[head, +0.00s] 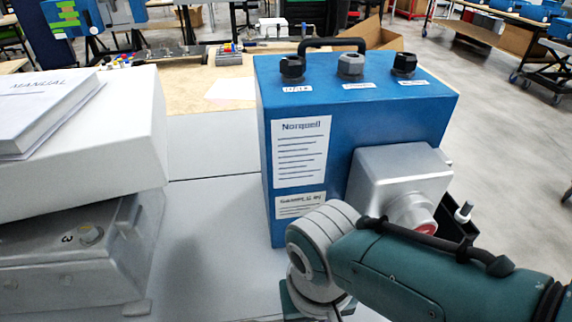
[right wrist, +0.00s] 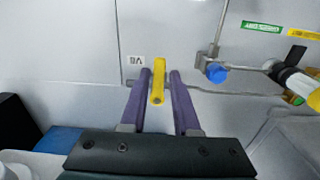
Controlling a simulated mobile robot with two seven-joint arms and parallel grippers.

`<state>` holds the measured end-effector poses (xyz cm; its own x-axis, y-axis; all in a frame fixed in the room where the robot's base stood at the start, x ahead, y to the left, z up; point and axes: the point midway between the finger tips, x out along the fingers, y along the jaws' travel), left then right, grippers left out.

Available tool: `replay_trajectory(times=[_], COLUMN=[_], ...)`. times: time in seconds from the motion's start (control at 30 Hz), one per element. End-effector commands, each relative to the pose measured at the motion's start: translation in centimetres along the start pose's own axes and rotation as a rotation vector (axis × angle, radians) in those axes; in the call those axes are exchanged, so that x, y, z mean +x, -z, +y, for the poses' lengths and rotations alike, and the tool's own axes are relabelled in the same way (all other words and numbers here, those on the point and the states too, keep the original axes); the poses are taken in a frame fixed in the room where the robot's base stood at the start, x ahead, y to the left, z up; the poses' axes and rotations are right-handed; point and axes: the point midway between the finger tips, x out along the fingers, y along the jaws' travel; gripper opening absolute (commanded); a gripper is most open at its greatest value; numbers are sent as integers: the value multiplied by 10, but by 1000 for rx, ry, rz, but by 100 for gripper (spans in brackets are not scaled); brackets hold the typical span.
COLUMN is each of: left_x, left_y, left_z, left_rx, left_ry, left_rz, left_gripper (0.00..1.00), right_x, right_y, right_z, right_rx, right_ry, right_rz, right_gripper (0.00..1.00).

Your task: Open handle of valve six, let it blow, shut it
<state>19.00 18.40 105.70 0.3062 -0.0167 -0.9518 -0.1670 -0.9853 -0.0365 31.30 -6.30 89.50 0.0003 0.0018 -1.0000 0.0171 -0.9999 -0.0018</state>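In the right wrist view, the yellow handle (right wrist: 158,84) of a valve stands out from a pale panel. A small label (right wrist: 135,61) beside it appears upside down and seems to read V6. My right gripper (right wrist: 159,78) has two purple fingers, one on each side of the yellow handle. Gaps show between the handle and both fingers, so the gripper is open around it. A thin grey pipe runs behind the handle and fingers. In the head view my right arm reaches in from the lower right, and its gripper is hidden. My left gripper is in neither view.
The wrist view shows a blue knob (right wrist: 217,73) on a thin pipe, a green label (right wrist: 262,27) and a black-and-white fitting (right wrist: 295,80) at right. In the head view, a blue analyser box (head: 420,115) stands mid-table, with a manual (head: 45,105) on a pale case at left.

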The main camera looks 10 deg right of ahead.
Motion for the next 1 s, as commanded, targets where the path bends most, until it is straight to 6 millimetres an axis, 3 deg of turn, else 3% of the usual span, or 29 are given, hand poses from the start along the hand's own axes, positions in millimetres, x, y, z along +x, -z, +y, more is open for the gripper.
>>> replay_trajectory(times=[0.17, 0.47, 0.8, 1.0], left_x=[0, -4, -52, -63], left_y=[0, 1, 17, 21], left_z=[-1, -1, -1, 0], left_rx=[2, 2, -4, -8], left_ry=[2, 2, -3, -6], left_rz=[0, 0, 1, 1], left_gripper=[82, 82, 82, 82], right_x=[0, -5, -70, -95], right_y=[0, 0, 0, 0], right_z=[0, 0, 0, 0], right_rx=[-1, -2, -1, -1], right_ry=[-1, -1, 1, -1], right_rz=[0, 0, 1, 1], right_gripper=[50, 50, 50, 50])
